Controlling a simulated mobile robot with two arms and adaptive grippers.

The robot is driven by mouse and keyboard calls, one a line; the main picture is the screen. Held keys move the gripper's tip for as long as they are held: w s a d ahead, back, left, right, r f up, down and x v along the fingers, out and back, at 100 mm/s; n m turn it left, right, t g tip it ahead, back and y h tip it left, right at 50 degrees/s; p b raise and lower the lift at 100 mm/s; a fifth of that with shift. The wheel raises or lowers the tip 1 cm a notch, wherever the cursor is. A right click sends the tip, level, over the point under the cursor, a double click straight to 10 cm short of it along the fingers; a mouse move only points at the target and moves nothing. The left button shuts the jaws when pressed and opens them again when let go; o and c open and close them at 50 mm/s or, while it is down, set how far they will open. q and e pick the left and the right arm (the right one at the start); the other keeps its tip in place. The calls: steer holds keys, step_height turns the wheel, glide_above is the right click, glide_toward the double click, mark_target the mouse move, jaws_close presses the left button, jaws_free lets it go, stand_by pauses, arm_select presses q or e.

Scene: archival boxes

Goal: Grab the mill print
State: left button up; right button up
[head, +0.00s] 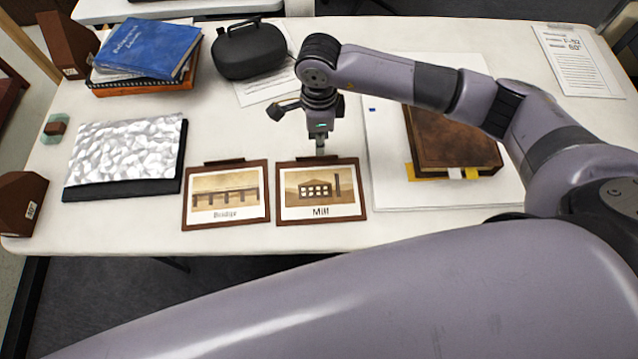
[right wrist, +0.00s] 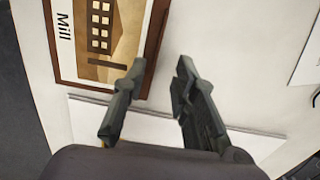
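The mill print (head: 321,190) is a sepia picture of a mill in a brown frame, labelled "Mill", lying on the white table. A dark tab shows at its top edge. It also appears at the upper left of the right wrist view (right wrist: 101,45). My right gripper (head: 320,150) is just beyond the print's top edge in the head view. In the right wrist view its fingers (right wrist: 160,68) are apart with nothing between them. One fingertip overlaps the frame's edge in that view; I cannot tell whether it touches. My left gripper is not in view.
A similar print labelled "Bridge" (head: 226,196) lies close to the left. A brown book (head: 450,138) on a white board (head: 440,192) lies to the right. A black case (head: 249,50), stacked blue book (head: 148,47) and silvery textured sheet (head: 125,150) occupy the back and left.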

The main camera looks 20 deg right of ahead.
steer(key=shift+f, duration=0.25)
steer(key=shift+s+f, duration=0.15)
steer(key=shift+f, duration=0.1)
steer(key=f, duration=0.1)
steer(key=f+p, duration=0.1)
steer(key=f, duration=0.1)
steer(key=shift+a+f, duration=0.3)
steer(key=shift+f, duration=0.4)
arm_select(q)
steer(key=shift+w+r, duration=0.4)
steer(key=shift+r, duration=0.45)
arm_select(e)
steer(key=shift+f, duration=0.15)
steer(key=shift+c, duration=0.5)
jaws_close()
